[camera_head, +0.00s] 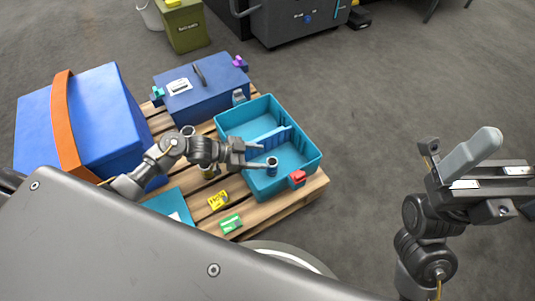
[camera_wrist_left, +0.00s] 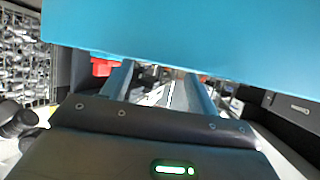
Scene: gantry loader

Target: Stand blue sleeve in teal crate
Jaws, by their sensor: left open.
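The teal crate (camera_head: 310,162) stands open on the pallet, with a low divider inside. A small blue sleeve (camera_head: 272,168), dark at its open top, appears upright in the crate's near part, by the near wall. My left gripper (camera_head: 263,156) is open over the crate's near left side, its fingertips close to the sleeve; I cannot tell whether they touch it. In the left wrist view a teal surface (camera_wrist_left: 190,35) fills the top, and the open fingers (camera_wrist_left: 160,88) show below it; I cannot make out the sleeve there. My right gripper (camera_head: 465,165) is off to the right, away from the crate.
A red clip (camera_head: 297,177) sits on the crate's near rim. A blue toolbox (camera_head: 205,95) and a large blue box with an orange strap (camera_head: 63,115) stand behind and left. Yellow (camera_head: 218,201) and green (camera_head: 231,223) packets lie on the pallet (camera_head: 285,211). Floor to the right is clear.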

